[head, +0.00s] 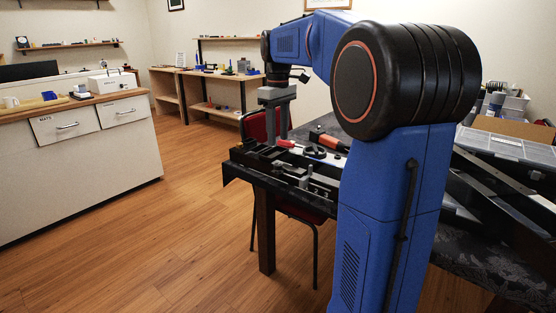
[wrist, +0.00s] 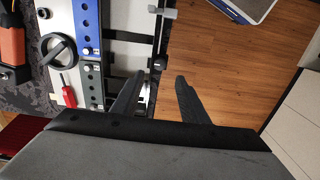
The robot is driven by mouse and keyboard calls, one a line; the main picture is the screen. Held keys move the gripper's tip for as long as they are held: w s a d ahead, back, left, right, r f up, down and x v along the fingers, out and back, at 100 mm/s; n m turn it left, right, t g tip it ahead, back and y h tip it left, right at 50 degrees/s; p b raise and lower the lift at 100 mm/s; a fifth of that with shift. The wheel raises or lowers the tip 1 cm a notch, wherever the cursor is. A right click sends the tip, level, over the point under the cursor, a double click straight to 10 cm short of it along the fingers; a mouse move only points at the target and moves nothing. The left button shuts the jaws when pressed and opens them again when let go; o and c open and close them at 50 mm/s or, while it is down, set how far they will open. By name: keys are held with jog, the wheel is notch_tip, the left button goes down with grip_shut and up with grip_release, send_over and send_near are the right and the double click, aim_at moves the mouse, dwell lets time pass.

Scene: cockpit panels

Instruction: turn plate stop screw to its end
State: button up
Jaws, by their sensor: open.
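A dark fixture (head: 262,160) with grey metal parts sits at the left end of the table. In the wrist view, its edge shows a grey bar (wrist: 164,12) at the top and a small dark knob-like part (wrist: 159,63) below it. I cannot tell for sure which part is the plate stop screw. My gripper (wrist: 158,86) is open and empty, its two dark fingers apart. The left finger overlaps the fixture's edge and hides part of it. The right finger is over the floor. In the head view, my gripper (head: 277,130) points down over the fixture.
A red-handled tool (wrist: 69,93), a black round knob (wrist: 59,51) and an orange tool (wrist: 12,45) lie left of the fingers. A red chair (head: 256,125) stands by the table. Open wooden floor (wrist: 225,70) lies right of the fixture.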

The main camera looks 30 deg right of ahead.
aim_at(278, 164)
notch_tip(278, 164, down, 9)
jog(key=shift+f, duration=0.1)
dwell(0.3)
grip_shut()
